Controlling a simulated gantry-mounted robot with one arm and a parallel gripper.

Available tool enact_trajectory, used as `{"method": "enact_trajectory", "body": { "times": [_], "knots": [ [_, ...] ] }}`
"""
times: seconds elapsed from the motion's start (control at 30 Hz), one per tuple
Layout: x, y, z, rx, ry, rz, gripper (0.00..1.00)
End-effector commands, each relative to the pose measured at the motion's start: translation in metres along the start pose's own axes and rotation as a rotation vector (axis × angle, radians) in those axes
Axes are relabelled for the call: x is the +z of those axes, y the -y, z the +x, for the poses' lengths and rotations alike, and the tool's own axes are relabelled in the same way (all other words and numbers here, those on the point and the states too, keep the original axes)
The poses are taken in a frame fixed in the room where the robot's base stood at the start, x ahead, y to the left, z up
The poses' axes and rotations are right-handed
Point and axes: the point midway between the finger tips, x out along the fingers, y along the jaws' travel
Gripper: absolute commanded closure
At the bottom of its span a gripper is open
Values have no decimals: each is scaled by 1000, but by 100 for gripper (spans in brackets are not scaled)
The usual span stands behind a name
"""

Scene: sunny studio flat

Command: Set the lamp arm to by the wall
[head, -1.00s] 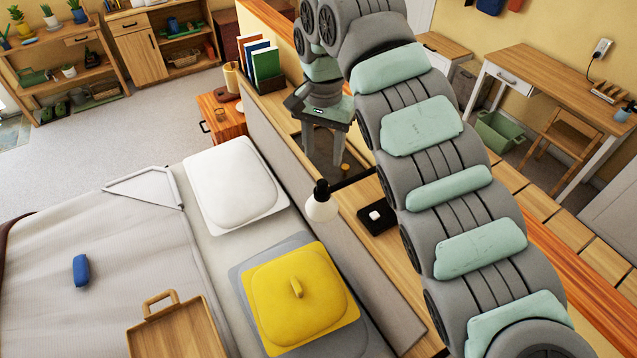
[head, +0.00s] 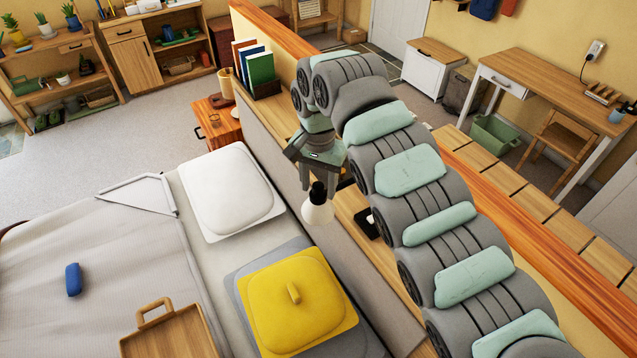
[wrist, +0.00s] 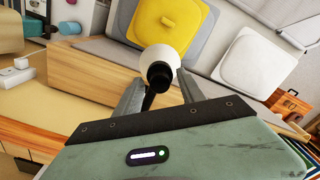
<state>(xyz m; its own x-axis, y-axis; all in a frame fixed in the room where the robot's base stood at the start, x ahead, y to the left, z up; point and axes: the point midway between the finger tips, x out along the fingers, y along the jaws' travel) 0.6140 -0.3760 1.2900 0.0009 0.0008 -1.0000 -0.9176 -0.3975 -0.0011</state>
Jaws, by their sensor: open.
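The lamp has a white shade with a black cap (head: 318,205) and stands at the bed's headboard, beside the yellow cushion. In the wrist view the lamp head (wrist: 160,67) shows between and just beyond my two fingers, with a dark stem part below the cap. My gripper (head: 319,193) is over the headboard shelf, close behind the lamp head. In the wrist view my gripper (wrist: 165,92) is open, one finger on each side of the lamp's black part. I cannot tell whether a finger touches it. Most of the lamp's arm is hidden.
The headboard shelf (head: 350,205) holds a black tray (head: 367,222) and upright books (head: 258,68). A yellow cushion (head: 295,300) and a white cushion (head: 230,190) lie on the bed. A wooden tray (head: 170,335) and a blue roll (head: 73,280) lie there too.

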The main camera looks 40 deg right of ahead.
Motion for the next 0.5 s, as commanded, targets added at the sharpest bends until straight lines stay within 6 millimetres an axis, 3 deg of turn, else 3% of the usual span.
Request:
{"method": "enact_trajectory", "body": {
  "times": [0.5],
  "knots": [
    [0,0,0,0,0,0,93]
  ]
}}
